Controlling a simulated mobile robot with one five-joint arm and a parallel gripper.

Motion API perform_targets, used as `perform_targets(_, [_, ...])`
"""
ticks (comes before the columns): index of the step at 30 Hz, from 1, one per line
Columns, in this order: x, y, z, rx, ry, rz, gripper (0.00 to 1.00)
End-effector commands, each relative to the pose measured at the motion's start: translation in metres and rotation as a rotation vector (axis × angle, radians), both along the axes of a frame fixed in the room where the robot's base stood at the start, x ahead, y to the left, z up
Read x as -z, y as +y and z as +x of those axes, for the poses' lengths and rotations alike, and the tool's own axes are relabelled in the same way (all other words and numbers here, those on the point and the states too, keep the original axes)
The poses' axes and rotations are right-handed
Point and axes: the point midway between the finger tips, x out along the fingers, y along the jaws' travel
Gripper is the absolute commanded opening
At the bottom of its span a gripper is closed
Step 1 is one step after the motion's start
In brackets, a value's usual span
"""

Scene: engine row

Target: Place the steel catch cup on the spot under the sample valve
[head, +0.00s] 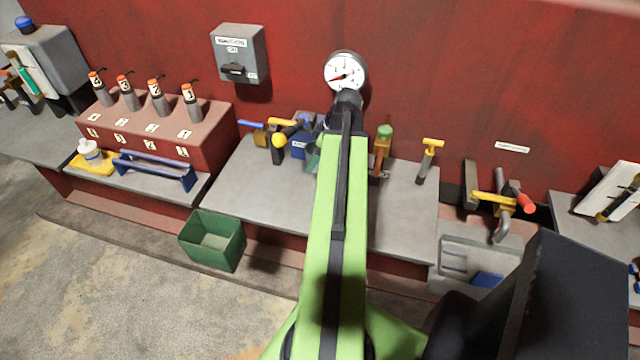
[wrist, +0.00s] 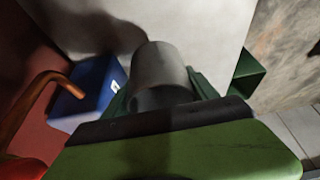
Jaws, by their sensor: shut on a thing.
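In the wrist view the steel catch cup (wrist: 160,68) is a plain grey cylinder between the dark green fingers of my gripper (wrist: 163,95), which is shut on it. The cup is over the pale grey worktop (wrist: 215,25); I cannot tell its height. In the head view my green arm reaches over the middle worktop (head: 255,195) and hides the cup and most of the gripper. At the right, a valve (head: 495,198) with a yellow handle, a red end and a bent grey spout stands over a grey basin (head: 455,262). No readable label confirms it as the sample valve.
A blue box (wrist: 86,92) and an orange-red bent pipe (wrist: 28,100) are left of the cup in the wrist view. Yellow-handled and green-topped valves (head: 383,145) line the wall. A green bin (head: 212,240) stands in front. A blue pad (head: 487,280) lies in the basin.

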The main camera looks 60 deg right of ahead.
Motion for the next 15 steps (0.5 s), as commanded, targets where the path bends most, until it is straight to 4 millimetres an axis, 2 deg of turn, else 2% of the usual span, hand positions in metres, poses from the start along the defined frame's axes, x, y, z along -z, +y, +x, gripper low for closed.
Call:
perform_targets(1, [0.020, 0.001, 0.001, -0.001, 0.000, 0.001, 0.23])
perform_targets(6, [0.054, 0.002, 0.002, -0.004, 0.000, 0.000, 0.23])
perform_targets(11, [0.054, 0.003, 0.003, -0.005, 0.000, 0.000, 0.23])
perform_targets(15, [0.071, 0.003, 0.003, -0.005, 0.000, 0.000, 0.23])
